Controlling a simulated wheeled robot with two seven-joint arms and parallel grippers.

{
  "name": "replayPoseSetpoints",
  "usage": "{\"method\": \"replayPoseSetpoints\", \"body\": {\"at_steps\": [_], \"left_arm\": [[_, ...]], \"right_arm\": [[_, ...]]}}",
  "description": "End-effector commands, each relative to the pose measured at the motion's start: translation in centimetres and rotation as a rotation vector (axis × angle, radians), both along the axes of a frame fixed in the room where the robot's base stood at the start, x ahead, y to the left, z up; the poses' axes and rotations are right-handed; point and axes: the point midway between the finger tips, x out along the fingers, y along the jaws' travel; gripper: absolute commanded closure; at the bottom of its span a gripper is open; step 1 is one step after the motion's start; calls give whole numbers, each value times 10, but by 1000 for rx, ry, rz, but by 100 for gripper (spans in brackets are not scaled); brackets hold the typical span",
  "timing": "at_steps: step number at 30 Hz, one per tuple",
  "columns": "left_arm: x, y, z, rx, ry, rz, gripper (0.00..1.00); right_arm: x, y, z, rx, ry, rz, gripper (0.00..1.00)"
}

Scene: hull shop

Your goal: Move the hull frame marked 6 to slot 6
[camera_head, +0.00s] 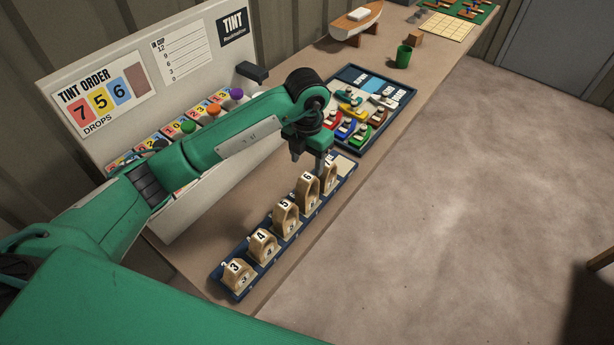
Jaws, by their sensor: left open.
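A dark blue rack (238,293) runs along the front of the bench and holds several upright tan hull frames. White labels 3, 4, 5 and 6 show in order from the near end. The frame by the label 6 (307,188) stands upright in the far part of the rack. Another tan frame (331,176) stands just right of it, its number not readable. My left gripper (308,162) is open and points down just above and behind the frame by label 6, apparently empty. It partly hides the rack's far end. My right gripper is not in view.
Behind the rack stands a tint board (100,92) with coloured knobs. A dark tray (405,97) of small coloured boats lies beyond the gripper. A green cup (403,56), a wooden block (415,38) and a model boat (356,22) stand farther back. Open floor lies right.

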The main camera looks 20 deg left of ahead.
Motion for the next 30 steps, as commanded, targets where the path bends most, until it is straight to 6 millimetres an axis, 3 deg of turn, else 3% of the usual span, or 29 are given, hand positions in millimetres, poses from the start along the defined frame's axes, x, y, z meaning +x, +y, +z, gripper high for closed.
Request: {"method": "replayPoseSetpoints", "body": {"at_steps": [4, 10, 30], "left_arm": [[1, 0, 25, 1, -4, -1, 46], [0, 0, 44, 0, 0, 0, 46], [0, 0, 47, 0, 1, 0, 46]], "right_arm": [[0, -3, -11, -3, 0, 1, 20], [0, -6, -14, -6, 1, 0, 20], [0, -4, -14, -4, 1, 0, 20]]}}
